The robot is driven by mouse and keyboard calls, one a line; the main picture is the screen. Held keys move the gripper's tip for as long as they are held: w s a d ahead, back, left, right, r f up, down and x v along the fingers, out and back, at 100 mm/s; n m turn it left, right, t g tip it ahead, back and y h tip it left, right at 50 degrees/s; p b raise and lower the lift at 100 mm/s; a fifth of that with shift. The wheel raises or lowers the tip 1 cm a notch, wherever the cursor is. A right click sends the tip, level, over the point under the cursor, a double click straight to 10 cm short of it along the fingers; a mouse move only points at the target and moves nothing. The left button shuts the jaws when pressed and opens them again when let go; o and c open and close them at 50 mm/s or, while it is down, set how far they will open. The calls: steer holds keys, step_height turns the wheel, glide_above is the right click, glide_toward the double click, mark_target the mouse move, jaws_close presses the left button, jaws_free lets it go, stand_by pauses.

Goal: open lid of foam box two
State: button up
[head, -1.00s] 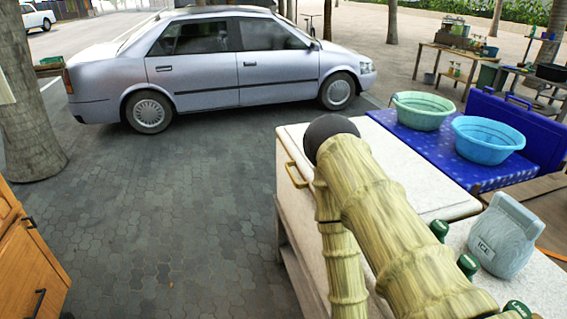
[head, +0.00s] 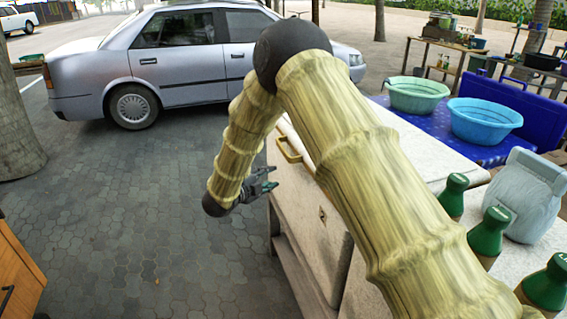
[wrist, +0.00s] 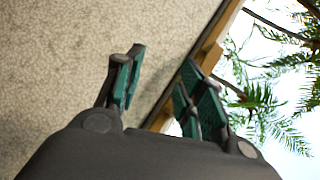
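A white foam box (head: 303,215) with a pale lid stands right of centre in the head view. A brass handle (head: 288,150) is at the lid's left edge. No label tells me whether this is foam box two. My gripper (head: 272,181) is left of the box's side, lower than the handle and apart from it. My arm hides part of the lid and side. In the wrist view my gripper (wrist: 163,62) is open, with nothing between its fingers. Behind them are a speckled pale surface (wrist: 90,40) and a wooden strip (wrist: 212,48).
Green-capped bottles (head: 487,235) and an ice bag (head: 525,195) are at the near right. A green basin (head: 416,95) and a blue basin (head: 484,122) stand on a blue cloth behind. Paving left of the box is open, up to the silver car (head: 190,70).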

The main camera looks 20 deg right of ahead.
mark_target(281, 151)
step_height(281, 151, up, 8)
steer(key=w+a+m+g+h+b, duration=0.2)
steer(key=m+g, duration=0.1)
steer(key=m, duration=0.4)
steer(key=p+x, duration=0.2)
steer(key=x, duration=0.8)
steer(key=shift+d, duration=0.2)
steer(key=shift+c, duration=0.3)
jaws_close()
